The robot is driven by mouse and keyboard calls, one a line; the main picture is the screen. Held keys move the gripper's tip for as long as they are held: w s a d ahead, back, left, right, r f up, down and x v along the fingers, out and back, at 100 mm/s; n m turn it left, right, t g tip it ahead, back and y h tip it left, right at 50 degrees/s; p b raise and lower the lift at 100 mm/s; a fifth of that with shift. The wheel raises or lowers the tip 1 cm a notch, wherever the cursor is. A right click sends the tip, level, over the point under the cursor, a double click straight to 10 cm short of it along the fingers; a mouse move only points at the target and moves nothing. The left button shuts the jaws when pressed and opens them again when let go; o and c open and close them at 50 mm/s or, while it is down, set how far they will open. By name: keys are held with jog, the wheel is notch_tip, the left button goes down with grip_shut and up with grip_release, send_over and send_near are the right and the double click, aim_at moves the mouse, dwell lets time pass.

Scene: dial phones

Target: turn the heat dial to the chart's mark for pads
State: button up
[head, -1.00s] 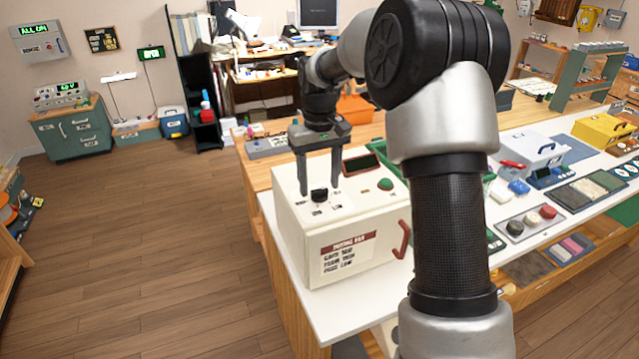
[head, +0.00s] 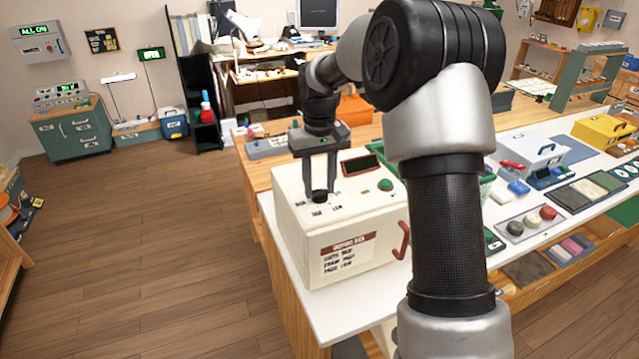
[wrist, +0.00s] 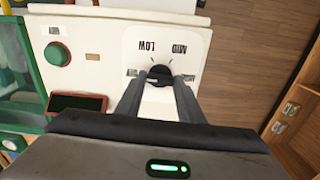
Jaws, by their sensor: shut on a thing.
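The heat dial (head: 320,197) is a small black knob on top of a cream box (head: 300,235). My gripper (head: 319,188) points down and is shut on the dial, with a finger on either side. The wrist view also shows the dial (wrist: 160,77) between the fingertips, with LOW (wrist: 147,48) and MID (wrist: 180,50) printed beside it. I cannot tell for sure where its pointer aims. The chart (head: 348,257) is a red-headed label on the box front; its small lines are hard to read, and the last may pair pads with LOW.
The box top also carries a green button (head: 385,185) and a dark display (head: 361,165). A red handle (head: 401,240) is on its front. The box stands on a white counter (head: 320,322). Trays and other boxes lie to the right; open floor is at left.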

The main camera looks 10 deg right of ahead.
aim_at(320, 190)
jog(key=m+p, duration=0.1)
jog(key=m, duration=0.4)
jog(key=shift+r, duration=0.1)
jog(key=m, duration=0.6)
jog(key=shift+p, duration=0.4)
dwell(0.3)
jog(key=o, duration=1.1)
jog(key=shift+c, duration=0.2)
notch_tip(320, 190, up, 17)
jog(key=shift+r+p, duration=0.15)
jog(key=shift+p, duration=0.2)
